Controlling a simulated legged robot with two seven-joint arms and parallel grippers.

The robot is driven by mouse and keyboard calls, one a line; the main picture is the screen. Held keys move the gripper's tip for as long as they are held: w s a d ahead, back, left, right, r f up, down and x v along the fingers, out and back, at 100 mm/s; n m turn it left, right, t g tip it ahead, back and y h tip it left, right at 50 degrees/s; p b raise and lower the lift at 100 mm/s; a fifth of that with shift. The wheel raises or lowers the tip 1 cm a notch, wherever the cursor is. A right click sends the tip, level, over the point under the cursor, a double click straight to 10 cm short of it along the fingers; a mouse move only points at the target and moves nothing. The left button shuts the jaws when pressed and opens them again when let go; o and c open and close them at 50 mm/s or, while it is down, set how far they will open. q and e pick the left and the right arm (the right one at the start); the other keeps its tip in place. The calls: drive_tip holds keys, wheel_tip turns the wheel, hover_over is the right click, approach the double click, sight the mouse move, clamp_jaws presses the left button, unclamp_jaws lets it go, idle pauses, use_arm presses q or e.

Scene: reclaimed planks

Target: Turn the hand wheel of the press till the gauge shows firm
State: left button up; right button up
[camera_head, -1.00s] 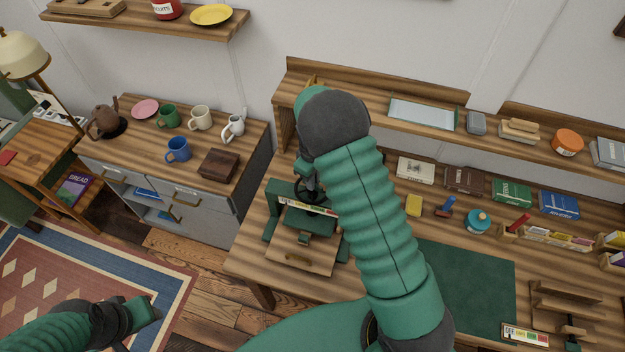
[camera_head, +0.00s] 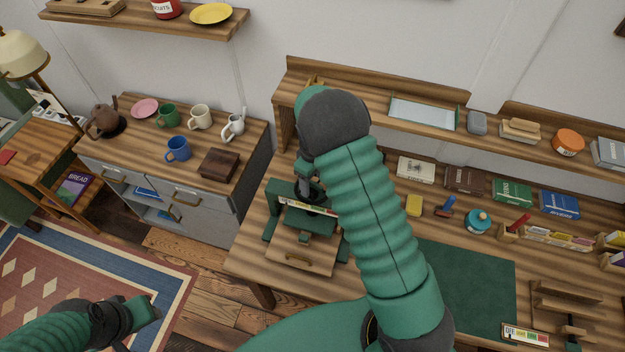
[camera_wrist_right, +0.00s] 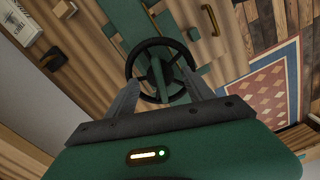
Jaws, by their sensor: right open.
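The green press (camera_head: 272,224) stands on the bench, left of my right arm. Its dark hand wheel (camera_wrist_right: 129,68) shows whole as a spoked ring in the right wrist view; in the head view my gripper partly covers it. My right gripper (camera_wrist_right: 160,80) is open above the wheel, its two fingers spread across the near part of the ring. I cannot tell whether they touch it. The gauge strip (camera_head: 306,206) lies across the press front, too small to read and partly hidden by my arm. My left gripper (camera_head: 145,310) hangs low at the left, away from the bench; its jaws are unclear.
A green mat (camera_head: 470,285) lies on the bench right of my right arm. A yellow block (camera_head: 414,205), a blue-handled stamp (camera_head: 446,207) and several books stand behind. Another labelled strip (camera_head: 525,335) is at the front right. A grey cabinet with mugs stands left.

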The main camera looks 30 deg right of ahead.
drive_tip(key=o, duration=0.5)
drive_tip(key=shift+r, duration=0.1)
